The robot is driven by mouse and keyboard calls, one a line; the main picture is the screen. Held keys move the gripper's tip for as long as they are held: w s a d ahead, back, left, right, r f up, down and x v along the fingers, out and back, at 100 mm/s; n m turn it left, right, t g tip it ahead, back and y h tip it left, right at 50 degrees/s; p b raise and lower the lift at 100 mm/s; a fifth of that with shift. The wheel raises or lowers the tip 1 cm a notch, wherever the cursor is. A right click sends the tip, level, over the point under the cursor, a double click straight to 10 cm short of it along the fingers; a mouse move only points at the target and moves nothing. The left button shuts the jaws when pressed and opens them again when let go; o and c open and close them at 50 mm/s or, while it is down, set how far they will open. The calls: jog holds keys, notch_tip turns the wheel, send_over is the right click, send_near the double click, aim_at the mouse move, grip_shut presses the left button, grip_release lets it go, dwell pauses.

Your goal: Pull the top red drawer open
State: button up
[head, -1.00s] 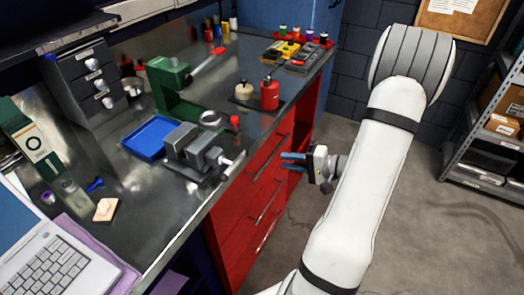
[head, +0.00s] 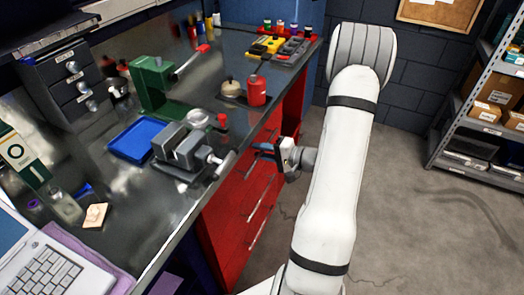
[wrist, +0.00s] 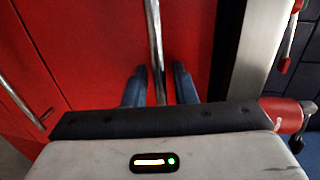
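The red drawer unit (head: 238,200) is under the bench, with its fronts looking closed. The top drawer's bar handle (wrist: 155,40) runs upright in the wrist view, close to the grey bench edge (wrist: 262,45). My gripper (wrist: 159,88) is open, its two blue fingers on either side of this handle. A gap shows between each finger and the bar. In the head view my gripper (head: 262,151) is at the top drawer's front, and its fingers partly hide the handle there.
A lower drawer handle (wrist: 20,105) shows at the left of the wrist view. On the bench above are a grey vise (head: 182,150), a blue tray (head: 128,150) and a red canister (head: 256,92). Clear floor (head: 400,210) lies right of my arm.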

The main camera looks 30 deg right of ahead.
jog(key=shift+c, duration=0.5)
grip_shut()
